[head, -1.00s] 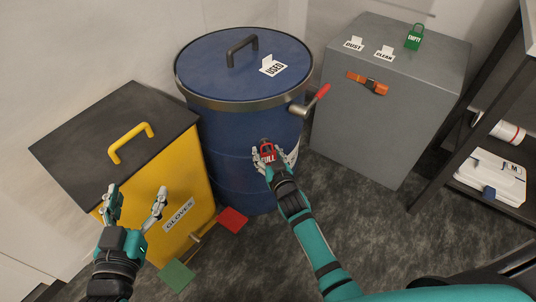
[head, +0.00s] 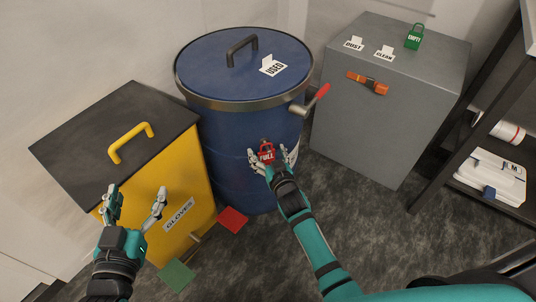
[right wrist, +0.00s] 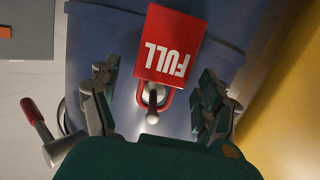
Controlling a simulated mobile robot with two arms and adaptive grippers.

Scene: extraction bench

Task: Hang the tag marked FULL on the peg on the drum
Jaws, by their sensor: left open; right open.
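The red tag marked FULL (head: 267,154) is at the front of the blue drum (head: 228,140). In the right wrist view the tag (right wrist: 168,48) shows upside down, and its red loop lies around the grey peg (right wrist: 152,100) on the drum. My right gripper (head: 272,155) is open, with its fingers apart on both sides of the tag, and no finger visibly grips it. The fingers also show in the right wrist view (right wrist: 156,88). My left gripper (head: 136,196) is open and empty in front of the yellow bin.
The yellow GLOVES bin (head: 150,190) stands left of the drum, with red and green pads (head: 177,276) near its base. A red-handled lever (head: 312,101) sticks out from the drum's right. The grey cabinet (head: 375,120) carries a green EMPTY tag (head: 414,37). A dark shelf (head: 448,150) is at right.

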